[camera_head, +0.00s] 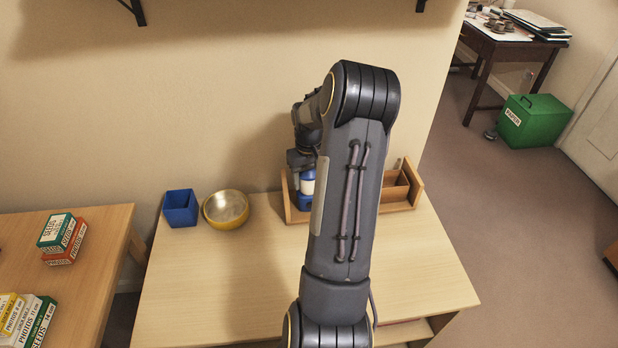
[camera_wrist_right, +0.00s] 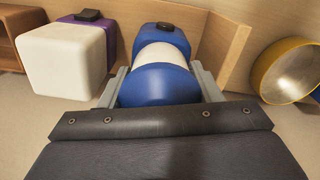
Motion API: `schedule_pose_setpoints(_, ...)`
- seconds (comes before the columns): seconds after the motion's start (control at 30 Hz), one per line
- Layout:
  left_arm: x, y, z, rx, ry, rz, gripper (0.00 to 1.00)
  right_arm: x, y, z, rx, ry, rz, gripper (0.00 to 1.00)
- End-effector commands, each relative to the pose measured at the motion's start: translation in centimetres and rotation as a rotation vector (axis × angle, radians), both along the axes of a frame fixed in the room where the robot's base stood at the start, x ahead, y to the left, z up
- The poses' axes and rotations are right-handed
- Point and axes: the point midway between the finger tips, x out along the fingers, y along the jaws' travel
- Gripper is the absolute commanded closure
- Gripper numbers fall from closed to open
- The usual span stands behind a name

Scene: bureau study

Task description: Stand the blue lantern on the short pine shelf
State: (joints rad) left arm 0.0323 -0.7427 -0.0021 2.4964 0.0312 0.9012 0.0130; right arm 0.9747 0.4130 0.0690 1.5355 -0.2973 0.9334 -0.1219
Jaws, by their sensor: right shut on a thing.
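The blue lantern (camera_head: 307,188), blue with a white middle band, is at the left end of the short pine shelf (camera_head: 412,184), against the wall. It also shows in the right wrist view (camera_wrist_right: 160,55), between the fingers of my right gripper (camera_wrist_right: 160,92), which is shut on it. The shelf's end board (camera_wrist_right: 228,50) stands close beside the lantern there. I cannot tell whether the lantern's base touches the shelf. In the head view my right arm hides the shelf's middle and most of the gripper. My left gripper is not in view.
A white and purple lantern (camera_wrist_right: 68,60) and a brown open box (camera_head: 396,188) are on the shelf side. A yellow bowl (camera_head: 226,209) and a blue cup (camera_head: 180,208) stand left of the shelf. The tabletop (camera_head: 210,285) in front is clear.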

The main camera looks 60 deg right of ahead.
Motion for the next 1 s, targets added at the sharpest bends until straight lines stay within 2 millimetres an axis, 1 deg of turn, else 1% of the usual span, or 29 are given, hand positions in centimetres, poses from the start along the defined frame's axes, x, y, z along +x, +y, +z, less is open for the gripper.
schedule_pose_setpoints(0.1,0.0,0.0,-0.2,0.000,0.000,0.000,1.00,0.0,0.0,-0.3,-0.001,-0.001,0.001,0.74)
schedule_pose_setpoints(0.13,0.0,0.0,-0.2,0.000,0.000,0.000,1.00,0.0,0.0,-0.3,0.000,0.000,0.001,0.41)
schedule_pose_setpoints(0.3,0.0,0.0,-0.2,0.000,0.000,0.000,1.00,0.0,0.0,-0.2,0.000,0.000,0.001,0.20)
schedule_pose_setpoints(0.57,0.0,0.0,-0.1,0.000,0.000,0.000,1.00,0.0,0.0,-0.2,0.000,0.000,0.001,0.20)
schedule_pose_setpoints(0.67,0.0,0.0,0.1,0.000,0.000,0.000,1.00,0.0,0.0,0.4,-0.001,0.000,0.000,0.20)
schedule_pose_setpoints(0.77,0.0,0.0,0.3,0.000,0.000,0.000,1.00,0.1,0.0,1.9,-0.004,-0.002,0.002,0.20)
schedule_pose_setpoints(1.0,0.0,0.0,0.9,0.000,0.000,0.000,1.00,0.1,0.0,7.1,-0.004,-0.003,0.001,0.20)
